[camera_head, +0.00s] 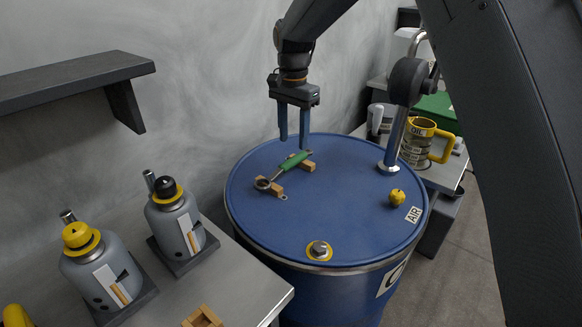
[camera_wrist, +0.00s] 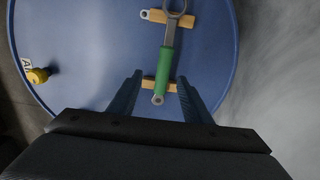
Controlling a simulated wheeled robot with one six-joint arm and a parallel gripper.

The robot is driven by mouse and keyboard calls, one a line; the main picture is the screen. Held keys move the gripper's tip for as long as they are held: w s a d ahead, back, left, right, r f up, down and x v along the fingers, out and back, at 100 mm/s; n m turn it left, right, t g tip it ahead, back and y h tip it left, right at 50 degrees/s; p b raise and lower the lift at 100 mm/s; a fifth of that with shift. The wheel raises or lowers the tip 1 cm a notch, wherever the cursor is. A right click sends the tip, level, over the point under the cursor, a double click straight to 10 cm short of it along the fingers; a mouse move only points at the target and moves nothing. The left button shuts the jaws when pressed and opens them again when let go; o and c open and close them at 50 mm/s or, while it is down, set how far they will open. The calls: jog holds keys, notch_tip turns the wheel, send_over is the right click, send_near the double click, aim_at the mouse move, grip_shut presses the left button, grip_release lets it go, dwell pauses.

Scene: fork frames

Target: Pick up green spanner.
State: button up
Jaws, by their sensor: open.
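The green spanner (camera_head: 292,162) has a green handle and grey metal ends. It lies across two small wooden blocks on top of the blue drum (camera_head: 345,215), and its ring end points to the lower left in the head view. My gripper (camera_head: 293,146) points down above the drum, beside the far end of the spanner. In the wrist view my gripper (camera_wrist: 158,88) is open and empty, and the green handle of the spanner (camera_wrist: 165,68) shows between the two fingers. I cannot tell how far above the handle the fingertips are.
The drum top holds a yellow valve (camera_head: 396,197) and a bolt in a yellow ring (camera_head: 319,249). A curved metal pipe (camera_head: 397,140) rises at its right. Grey bottles (camera_head: 178,222) stand on a metal table at left. A dark shelf (camera_head: 70,80) juts from the wall.

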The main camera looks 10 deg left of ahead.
aim_at(291, 160)
jog(key=shift+a+f, duration=0.2)
jog(key=shift+a, duration=0.2)
jog(key=shift+f, duration=0.35)
jog(key=shift+w+f+p, duration=0.2)
jog(key=shift+f+p, duration=1.15)
jog(key=shift+f, duration=2.05)
grip_shut()
